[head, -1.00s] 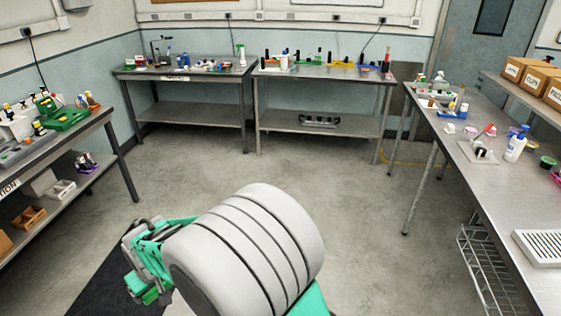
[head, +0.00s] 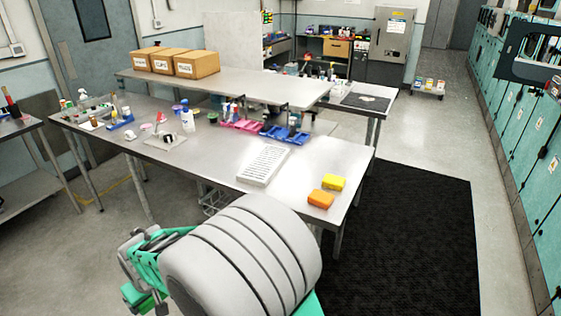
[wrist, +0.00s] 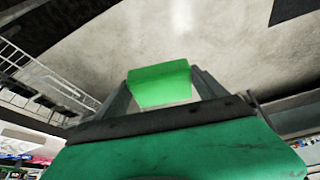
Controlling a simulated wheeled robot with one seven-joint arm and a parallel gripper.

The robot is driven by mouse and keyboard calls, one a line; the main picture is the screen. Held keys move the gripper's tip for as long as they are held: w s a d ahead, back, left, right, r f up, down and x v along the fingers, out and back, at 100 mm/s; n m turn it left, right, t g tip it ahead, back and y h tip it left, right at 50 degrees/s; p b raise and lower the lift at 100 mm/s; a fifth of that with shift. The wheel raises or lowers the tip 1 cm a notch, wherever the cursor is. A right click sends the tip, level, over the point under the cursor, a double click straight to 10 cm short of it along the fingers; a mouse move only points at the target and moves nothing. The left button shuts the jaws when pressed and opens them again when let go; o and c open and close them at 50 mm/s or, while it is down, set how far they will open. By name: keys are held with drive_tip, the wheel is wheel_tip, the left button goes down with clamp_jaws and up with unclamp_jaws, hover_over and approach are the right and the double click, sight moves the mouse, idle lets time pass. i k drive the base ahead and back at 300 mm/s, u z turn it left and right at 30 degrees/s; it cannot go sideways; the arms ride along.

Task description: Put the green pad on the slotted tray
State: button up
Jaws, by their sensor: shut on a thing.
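My gripper (wrist: 163,100) is shut on the green pad (wrist: 160,80), which sits between the two fingers in the wrist view. In the head view my gripper and the green pad (head: 138,297) show at the lower left, low over the floor and apart from the table, partly hidden by my arm. The slotted tray (head: 264,164) is a white tray with rows of slots. It lies flat on the steel table (head: 225,172), ahead of my arm, and its top looks empty.
An orange pad (head: 321,199) and a yellow pad (head: 333,183) lie right of the tray. Blue bins (head: 285,134) and pink bins (head: 240,125) stand behind it. A bottle (head: 187,119) and small items stand at the left. A raised shelf with boxes (head: 197,65) runs behind.

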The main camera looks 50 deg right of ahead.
sight(264, 160)
drive_tip(key=z, duration=0.9)
drive_tip(key=i, duration=1.65)
